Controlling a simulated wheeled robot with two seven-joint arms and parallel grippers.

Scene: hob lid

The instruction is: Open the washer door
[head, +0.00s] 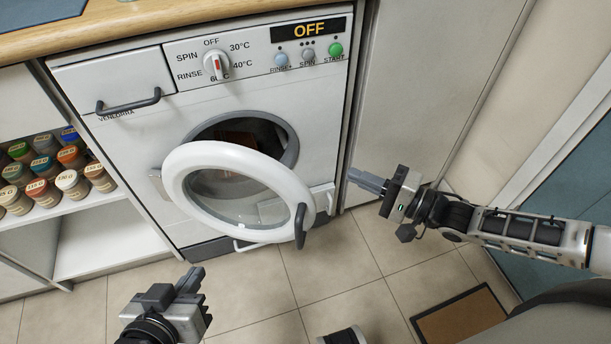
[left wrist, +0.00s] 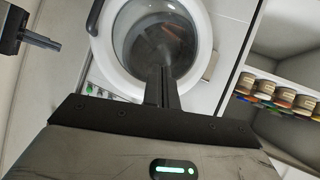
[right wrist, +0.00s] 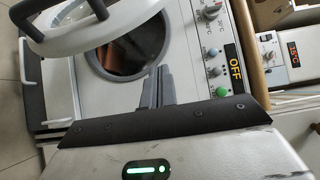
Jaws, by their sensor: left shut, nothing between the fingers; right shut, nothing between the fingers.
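The white washer (head: 130,170) stands under the counter, its display reading OFF. Its round door (head: 178,178) stands partly open, swung out from the drum opening (head: 285,140) with the hinge at the left. A dark handle (head: 300,226) sits on the door's right rim. My left gripper (head: 192,280) is shut and empty, low in front of the door and apart from it. My right gripper (head: 368,182) is shut and empty, right of the door and clear of the handle. The door also shows in the left wrist view (left wrist: 113,70) and right wrist view (right wrist: 100,37).
Shelves with several jars (head: 66,184) stand left of the washer. A wooden counter (head: 130,18) runs above. A tall pale panel (head: 420,90) stands to the right. A brown mat (head: 460,318) lies on the tiled floor, which is otherwise mostly clear before the washer.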

